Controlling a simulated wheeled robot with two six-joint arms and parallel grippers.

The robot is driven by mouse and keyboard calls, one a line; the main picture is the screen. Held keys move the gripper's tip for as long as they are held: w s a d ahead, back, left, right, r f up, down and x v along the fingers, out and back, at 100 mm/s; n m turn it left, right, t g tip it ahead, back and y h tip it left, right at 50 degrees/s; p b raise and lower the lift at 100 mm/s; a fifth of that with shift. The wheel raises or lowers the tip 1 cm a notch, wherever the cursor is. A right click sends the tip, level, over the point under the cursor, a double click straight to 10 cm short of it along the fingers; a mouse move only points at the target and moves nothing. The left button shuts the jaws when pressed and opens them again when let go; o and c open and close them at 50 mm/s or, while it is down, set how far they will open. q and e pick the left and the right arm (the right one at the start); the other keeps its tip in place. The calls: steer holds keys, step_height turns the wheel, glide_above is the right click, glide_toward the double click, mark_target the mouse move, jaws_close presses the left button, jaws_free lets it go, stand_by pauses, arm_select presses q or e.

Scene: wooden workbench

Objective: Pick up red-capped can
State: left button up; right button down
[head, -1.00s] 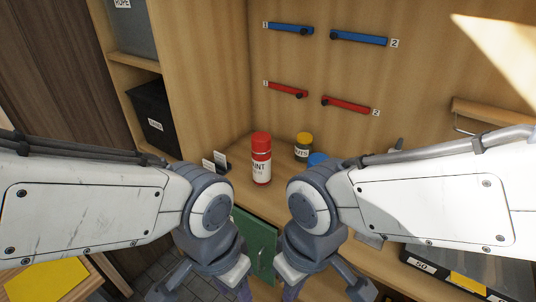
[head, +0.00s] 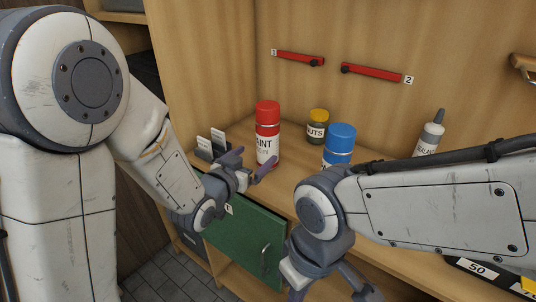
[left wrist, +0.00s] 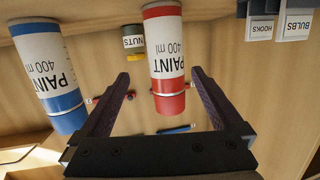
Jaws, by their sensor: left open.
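The red-capped can (head: 267,135), white with a "PAINT" label, stands upright on the bench near the left side panel. My left gripper (head: 252,163) is open and empty, just in front of the can and low beside it. In the left wrist view the can (left wrist: 165,55) appears upside down, between the lines of the two open fingers (left wrist: 158,76) and beyond their tips; I see no contact. My right gripper (head: 330,288) is at the bottom edge, partly cut off, so its jaws are unclear.
A blue-capped can (head: 340,140) stands right of the red one, partly behind my right arm. A yellow-lidded nuts jar (head: 317,125) is behind. A sealant bottle (head: 431,135) stands farther right. Small labelled bins (head: 211,147) are left.

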mark_target(263, 138)
arm_select(q)
steer(key=shift+w+a+f+t+h+b, duration=0.15)
steer(key=shift+w+a+t+h+b, duration=0.35)
steer(key=shift+t, duration=0.3)
steer(key=x, duration=0.3)
steer(key=r+p+x, duration=0.1)
steer(key=x, duration=0.1)
steer(key=shift+w, duration=0.1)
steer(key=x, duration=0.1)
steer(key=p+x, duration=0.2)
steer(key=x, duration=0.1)
steer(key=shift+d+r, duration=0.2)
steer(key=shift+r, duration=0.05)
steer(key=shift+w+d+f, duration=0.1)
steer(key=shift+w+d, duration=0.1)
steer(key=shift+w, duration=0.25)
steer(key=c, duration=1.5)
jaws_close()
arm_select(e)
steer(key=shift+r, duration=0.6)
